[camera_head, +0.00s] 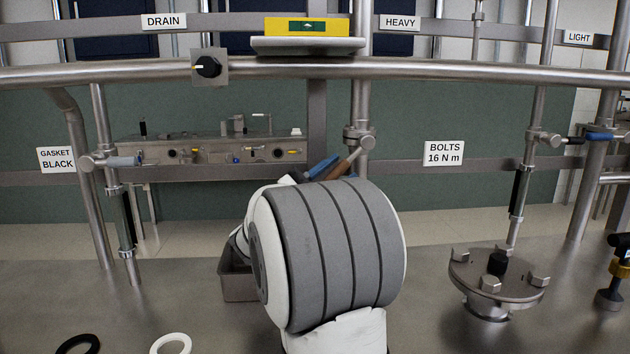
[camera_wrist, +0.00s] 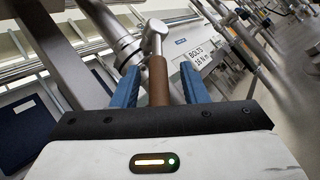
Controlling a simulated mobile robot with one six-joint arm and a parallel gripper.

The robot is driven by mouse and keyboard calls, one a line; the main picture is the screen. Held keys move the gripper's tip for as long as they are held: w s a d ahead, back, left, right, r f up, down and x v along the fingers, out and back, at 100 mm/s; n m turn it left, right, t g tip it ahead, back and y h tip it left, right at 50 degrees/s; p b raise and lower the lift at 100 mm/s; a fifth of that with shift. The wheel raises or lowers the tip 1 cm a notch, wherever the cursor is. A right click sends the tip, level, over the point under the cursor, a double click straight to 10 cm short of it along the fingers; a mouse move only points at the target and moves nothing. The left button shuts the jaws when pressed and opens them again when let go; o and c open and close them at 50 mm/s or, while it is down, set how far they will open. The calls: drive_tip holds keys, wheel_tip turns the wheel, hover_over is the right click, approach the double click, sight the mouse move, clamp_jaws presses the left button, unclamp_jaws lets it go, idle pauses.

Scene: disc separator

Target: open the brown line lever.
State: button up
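The brown line lever (camera_head: 342,166) shows in the head view on the pipe behind my arm. It slants down and left from its metal valve (camera_head: 360,138). In the wrist view the brown handle (camera_wrist: 158,82) stands between the two blue fingers of my gripper (camera_wrist: 160,68), with its metal hub (camera_wrist: 155,30) beyond the fingertips. A gap shows on each side of the handle, so my gripper is open around it. In the head view a blue finger of my gripper (camera_head: 322,167) lies just left of the lever. My arm hides the handle's lower end.
A pale blue-grey lever (camera_head: 122,161) is on the left pipe and a blue lever (camera_head: 600,136) on the right. A bolted flange (camera_head: 497,280) stands on the bench at right. A grey bin (camera_head: 238,282) sits behind my arm. Black (camera_head: 78,344) and white (camera_head: 171,344) rings lie in front.

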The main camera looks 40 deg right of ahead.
drive_tip(key=v, duration=0.5)
drive_tip(key=shift+r+p, duration=0.1)
drive_tip(key=shift+p, duration=0.3)
drive_tip(key=w+a+b, duration=0.1)
drive_tip(key=a+b, duration=0.5)
drive_tip(key=a, duration=0.5)
drive_tip(key=shift+w+a+b, duration=0.3)
drive_tip(key=shift+c, duration=0.3)
